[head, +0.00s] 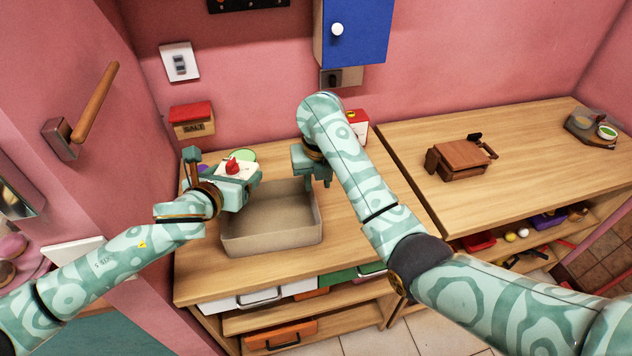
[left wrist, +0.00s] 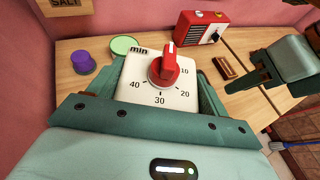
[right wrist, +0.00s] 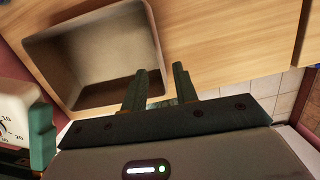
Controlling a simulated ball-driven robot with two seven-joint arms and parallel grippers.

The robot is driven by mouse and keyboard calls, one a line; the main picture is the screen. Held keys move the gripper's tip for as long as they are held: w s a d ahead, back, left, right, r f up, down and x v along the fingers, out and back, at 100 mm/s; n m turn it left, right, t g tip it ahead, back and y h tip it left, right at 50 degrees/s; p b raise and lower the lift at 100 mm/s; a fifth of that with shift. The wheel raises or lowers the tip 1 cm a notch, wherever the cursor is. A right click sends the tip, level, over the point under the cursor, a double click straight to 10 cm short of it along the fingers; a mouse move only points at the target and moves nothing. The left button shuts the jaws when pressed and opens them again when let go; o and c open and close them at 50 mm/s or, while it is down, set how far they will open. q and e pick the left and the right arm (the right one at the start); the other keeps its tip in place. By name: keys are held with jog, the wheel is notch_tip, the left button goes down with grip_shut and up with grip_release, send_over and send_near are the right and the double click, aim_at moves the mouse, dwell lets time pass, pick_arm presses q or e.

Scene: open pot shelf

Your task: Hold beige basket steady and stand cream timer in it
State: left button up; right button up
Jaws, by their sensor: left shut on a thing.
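The beige basket (head: 270,240) is an open rectangular tub on the wooden counter; its inside looks empty. It also shows in the right wrist view (right wrist: 75,50). The cream timer (left wrist: 160,92) has a red knob and a dial of minutes. My left gripper (left wrist: 160,80) is shut on it, one finger on each side. In the head view the timer (head: 237,168) is above the basket's back left corner. My right gripper (right wrist: 162,78) is open at the basket's right side, its fingers either side of the rim near a corner; contact cannot be told.
Behind the basket are a green disc (head: 243,155), a purple item (left wrist: 82,60) and a red radio (left wrist: 205,28). A salt box (head: 192,121) is at the back wall. A wooden box (head: 460,160) stands on the right counter. Free counter lies right of the basket.

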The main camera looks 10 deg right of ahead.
aim_at(314, 214)
jog(key=shift+a+f, duration=0.2)
jog(key=f, duration=0.3)
jog(key=w+f, duration=0.1)
jog(key=f, duration=0.7)
jog(key=shift+w+f, duration=0.1)
jog(key=shift+w, duration=0.3)
grip_shut()
